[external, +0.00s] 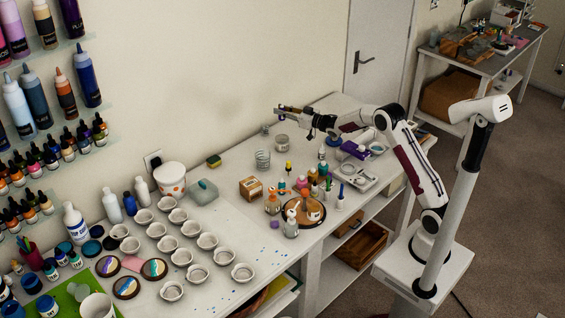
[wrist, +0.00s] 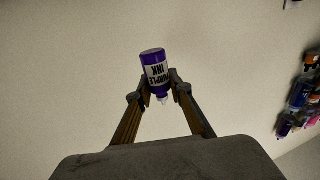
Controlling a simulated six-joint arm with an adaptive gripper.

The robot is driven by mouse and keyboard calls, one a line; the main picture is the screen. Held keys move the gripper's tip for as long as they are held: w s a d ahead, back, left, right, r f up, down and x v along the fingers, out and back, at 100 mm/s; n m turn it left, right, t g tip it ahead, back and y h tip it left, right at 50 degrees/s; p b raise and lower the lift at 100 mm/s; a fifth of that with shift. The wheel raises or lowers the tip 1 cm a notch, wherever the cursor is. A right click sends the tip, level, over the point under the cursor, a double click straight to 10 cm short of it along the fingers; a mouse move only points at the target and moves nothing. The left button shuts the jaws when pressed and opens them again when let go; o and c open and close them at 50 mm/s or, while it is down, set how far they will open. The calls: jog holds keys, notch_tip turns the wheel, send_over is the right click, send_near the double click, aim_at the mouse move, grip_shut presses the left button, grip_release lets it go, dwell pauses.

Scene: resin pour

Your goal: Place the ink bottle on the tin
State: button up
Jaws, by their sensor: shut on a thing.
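In the external view my gripper (external: 281,109) is raised above the back of the workbench, in front of the wall; the bottle is too small to make out clearly. A grey can (external: 282,143), which looks like the tin, stands on the bench below my gripper, apart from it.
A wire-like holder (external: 263,158) stands left of the can. Several small bottles and a round wooden tray (external: 318,219) crowd the bench front. White cups (external: 207,241) fill the left side. The wall is close behind my gripper.

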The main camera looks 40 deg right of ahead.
jog(key=shift+f, duration=0.15)
send_over(282, 138)
jog(key=shift+f, duration=3.1)
jog(key=shift+f, duration=1.9)
jog(key=shift+f, duration=0.15)
jog(key=o, duration=1)
jog(key=shift+s+r, duration=0.1)
jog(key=shift+r, duration=0.1)
jog(key=v, duration=1.2)
